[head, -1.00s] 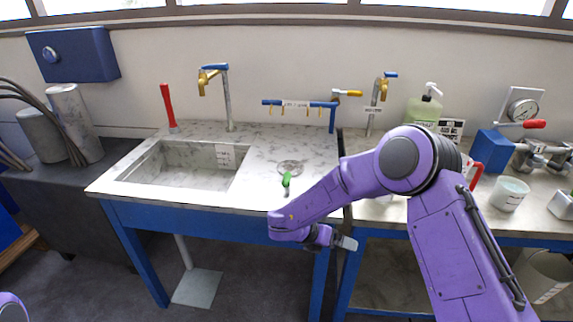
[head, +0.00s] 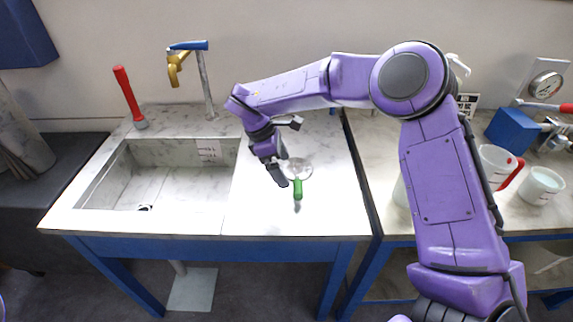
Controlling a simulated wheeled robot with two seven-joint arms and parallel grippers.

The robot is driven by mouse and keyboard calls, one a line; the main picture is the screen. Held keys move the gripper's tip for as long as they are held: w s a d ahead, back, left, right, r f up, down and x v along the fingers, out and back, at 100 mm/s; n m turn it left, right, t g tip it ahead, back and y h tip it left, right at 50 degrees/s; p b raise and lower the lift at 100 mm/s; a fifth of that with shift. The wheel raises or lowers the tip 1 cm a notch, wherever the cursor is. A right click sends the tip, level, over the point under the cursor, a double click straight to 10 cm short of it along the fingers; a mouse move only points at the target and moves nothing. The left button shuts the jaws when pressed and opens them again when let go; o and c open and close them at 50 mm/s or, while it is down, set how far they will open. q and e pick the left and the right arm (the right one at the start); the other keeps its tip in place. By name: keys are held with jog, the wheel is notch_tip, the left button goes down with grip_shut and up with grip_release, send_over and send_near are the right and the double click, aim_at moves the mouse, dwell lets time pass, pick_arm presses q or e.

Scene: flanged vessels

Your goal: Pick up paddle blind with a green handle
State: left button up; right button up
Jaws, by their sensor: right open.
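The paddle blind (head: 298,169) lies flat on the white marbled counter to the right of the sink. Its round metal disc is at the back and its green handle (head: 298,188) points toward the front edge. My right gripper (head: 281,176) hangs just left of the paddle blind, pointing down over the counter. It is open, seems empty, and covers part of the disc's left side. I cannot tell whether it touches the paddle blind. My left gripper is not in view.
The sink basin (head: 160,188) is to the left. A red-handled tool (head: 127,92) and a brass tap with a blue lever (head: 187,60) stand behind it. A white beaker (head: 541,186) and a blue box (head: 512,130) stand on the right bench. The counter's front right is clear.

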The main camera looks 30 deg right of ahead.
aim_at(296, 186)
jog(key=f, duration=0.1)
jog(key=s+d+f, duration=0.1)
jog(key=s+f+p, duration=0.1)
jog(key=shift+s+d+f, duration=0.15)
jog(key=shift+d, duration=0.1)
jog(key=shift+s+d+f+p, duration=0.2)
jog(key=shift+f+p, duration=0.1)
jog(key=shift+p, duration=0.05)
jog(key=f+p, duration=0.1)
jog(key=f, duration=0.1)
jog(key=d+f+p, duration=0.1)
jog(key=f, duration=0.1)
jog(key=shift+w+d+f, duration=0.1)
jog(key=shift+d+f, duration=0.05)
jog(key=shift+d, duration=0.05)
jog(key=shift+d+f, duration=0.1)
jog(key=shift+f, duration=0.15)
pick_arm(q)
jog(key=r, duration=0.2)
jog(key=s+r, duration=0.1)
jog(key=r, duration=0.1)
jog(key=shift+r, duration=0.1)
pick_arm(e)
jog(key=shift+s, duration=0.3)
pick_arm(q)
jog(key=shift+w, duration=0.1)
pick_arm(e)
jog(key=shift+w, duration=0.15)
jog(key=c, duration=1.5)
